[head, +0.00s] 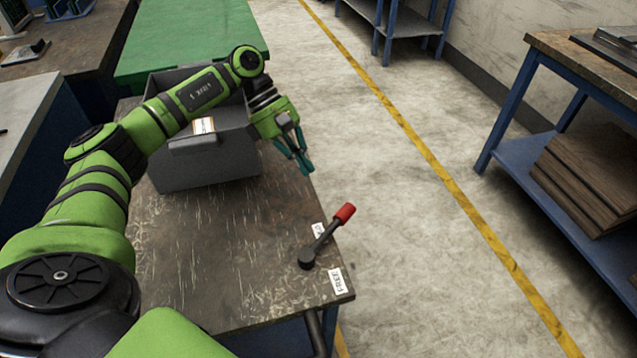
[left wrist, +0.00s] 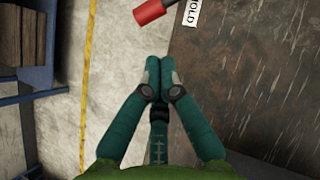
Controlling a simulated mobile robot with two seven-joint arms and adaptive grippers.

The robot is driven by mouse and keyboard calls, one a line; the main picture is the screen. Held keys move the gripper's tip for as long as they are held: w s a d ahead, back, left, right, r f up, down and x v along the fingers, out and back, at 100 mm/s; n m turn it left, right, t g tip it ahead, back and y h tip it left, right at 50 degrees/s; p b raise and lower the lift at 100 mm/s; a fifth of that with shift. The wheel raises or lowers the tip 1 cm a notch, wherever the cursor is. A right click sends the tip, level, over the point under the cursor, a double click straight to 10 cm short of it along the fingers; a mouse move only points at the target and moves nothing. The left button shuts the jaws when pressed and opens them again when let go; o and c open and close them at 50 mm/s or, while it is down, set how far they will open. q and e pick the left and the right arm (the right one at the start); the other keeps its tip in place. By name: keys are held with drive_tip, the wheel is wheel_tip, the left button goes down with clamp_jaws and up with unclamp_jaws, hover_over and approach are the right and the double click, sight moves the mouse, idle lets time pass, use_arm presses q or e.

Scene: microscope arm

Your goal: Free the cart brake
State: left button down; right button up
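The brake lever (head: 325,237) is a black arm with a red grip, mounted near the right edge of the worn dark cart top (head: 235,265). Its red grip (head: 344,214) points up and to the right, beside the partly covered HOLD label (head: 318,231). The FREE label (head: 337,281) lies nearer, at the cart's corner. My left gripper (head: 304,168) is above the cart's right edge, beyond the lever and apart from it. In the left wrist view its fingers (left wrist: 159,62) are together and empty, with the red grip (left wrist: 152,11) just ahead. My right gripper is not in view.
A grey bin (head: 205,170) stands on the cart behind the lever, beside my left arm. A green-topped table (head: 190,35) is beyond. Open floor with a yellow line (head: 420,145) lies to the right, then a blue shelf bench (head: 545,170) with brown boards.

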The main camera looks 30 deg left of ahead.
sight(330, 231)
use_arm(q)
drive_tip(key=p+x, duration=0.2)
drive_tip(key=x, duration=0.7)
drive_tip(key=shift+f+p, duration=0.2)
drive_tip(key=shift+p, duration=0.1)
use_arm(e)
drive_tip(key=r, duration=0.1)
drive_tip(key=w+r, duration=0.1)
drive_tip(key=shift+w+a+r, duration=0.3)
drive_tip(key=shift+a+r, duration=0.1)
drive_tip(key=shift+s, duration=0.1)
